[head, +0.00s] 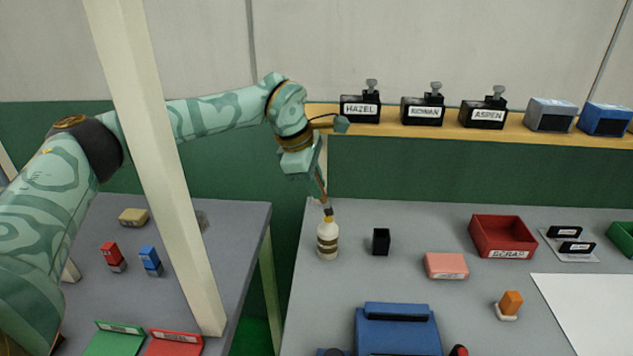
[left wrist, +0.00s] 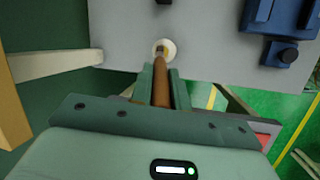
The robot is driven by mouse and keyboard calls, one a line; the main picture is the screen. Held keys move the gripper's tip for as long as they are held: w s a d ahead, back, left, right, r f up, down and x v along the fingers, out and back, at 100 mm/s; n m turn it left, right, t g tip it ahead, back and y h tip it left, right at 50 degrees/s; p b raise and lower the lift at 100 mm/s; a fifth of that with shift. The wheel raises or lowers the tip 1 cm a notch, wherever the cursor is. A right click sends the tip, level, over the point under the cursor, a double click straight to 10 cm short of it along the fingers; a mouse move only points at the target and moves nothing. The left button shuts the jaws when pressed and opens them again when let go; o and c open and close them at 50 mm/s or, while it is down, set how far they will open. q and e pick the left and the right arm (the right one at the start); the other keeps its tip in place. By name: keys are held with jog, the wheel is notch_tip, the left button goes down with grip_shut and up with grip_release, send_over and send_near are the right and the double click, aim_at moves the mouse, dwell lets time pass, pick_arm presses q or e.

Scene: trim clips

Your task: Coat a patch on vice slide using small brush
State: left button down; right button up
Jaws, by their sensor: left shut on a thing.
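My left gripper (head: 318,178) is shut on the small brush (head: 324,198), which has a brown handle and points down. The brush also shows between the jaws in the left wrist view (left wrist: 160,88). Its head is at the mouth of a white bottle (head: 327,243) with a dark band; I cannot tell how far it is inside. The bottle stands upright near the bench's left edge and shows from above in the left wrist view (left wrist: 170,44). The blue vice (head: 398,332) is at the front of the bench, partly cut off by the lower picture edge. My right gripper is not in view.
A black block (head: 381,241) stands just right of the bottle, with a pink block (head: 446,265) and red tray (head: 502,237) beyond. An orange-topped item (head: 510,304) lies farther right. A pale post (head: 155,150) crosses in front of my left arm. A gap separates the two benches.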

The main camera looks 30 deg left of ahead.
pick_arm(q)
jog(key=shift+f, duration=0.2)
dwell(0.4)
jog(key=shift+f, duration=0.35)
dwell(0.7)
notch_tip(320, 180, up, 7)
jog(key=p, duration=0.7)
jog(key=shift+r, duration=0.15)
dwell(0.4)
